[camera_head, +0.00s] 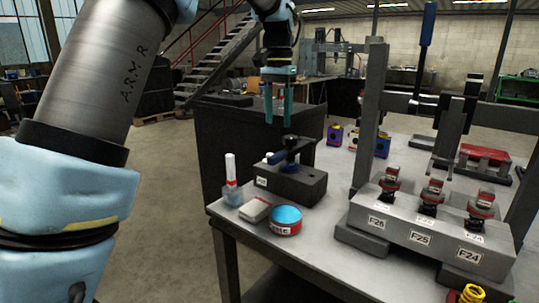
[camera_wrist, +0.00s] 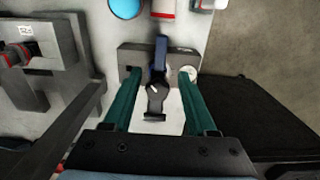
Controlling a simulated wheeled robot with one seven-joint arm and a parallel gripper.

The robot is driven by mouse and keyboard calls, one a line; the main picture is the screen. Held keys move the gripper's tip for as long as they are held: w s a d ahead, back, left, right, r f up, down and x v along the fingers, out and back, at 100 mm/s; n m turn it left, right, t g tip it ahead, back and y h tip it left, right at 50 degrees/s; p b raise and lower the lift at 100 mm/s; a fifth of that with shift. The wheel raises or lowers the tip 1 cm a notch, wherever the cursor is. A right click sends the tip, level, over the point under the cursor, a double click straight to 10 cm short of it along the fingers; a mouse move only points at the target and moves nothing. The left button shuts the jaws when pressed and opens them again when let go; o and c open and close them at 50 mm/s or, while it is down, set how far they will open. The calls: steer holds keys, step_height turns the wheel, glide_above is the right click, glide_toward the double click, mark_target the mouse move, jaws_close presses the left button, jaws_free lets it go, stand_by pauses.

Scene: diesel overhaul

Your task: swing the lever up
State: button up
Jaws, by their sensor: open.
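A short lever (camera_head: 277,158) with a blue grip sits on top of a dark grey block (camera_head: 300,187) on the table. In the head view it lies low, its grip pointing left and slightly down from a black pivot. In the wrist view the lever's blue grip (camera_wrist: 160,52) and black pivot (camera_wrist: 156,94) show between my fingers. My gripper (camera_head: 278,122) is open, pointing down above the block, and empty. Its two green fingers also show in the wrist view (camera_wrist: 158,76), one on each side of the lever. I cannot tell exactly how much gap is left above the lever.
A blue-lidded tin (camera_head: 286,215), a white box (camera_head: 255,210) and a bottle (camera_head: 232,180) stand left of and in front of the block. A grey rack (camera_head: 400,235) with several labelled injectors and a press frame with an upright blue handle (camera_head: 428,24) stand to the right.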

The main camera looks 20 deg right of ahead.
mark_target(277, 155)
step_height(277, 155, down, 10)
steer(key=shift+p, duration=0.7)
steer(key=shift+c, duration=0.3)
jaws_close()
stand_by(0.7)
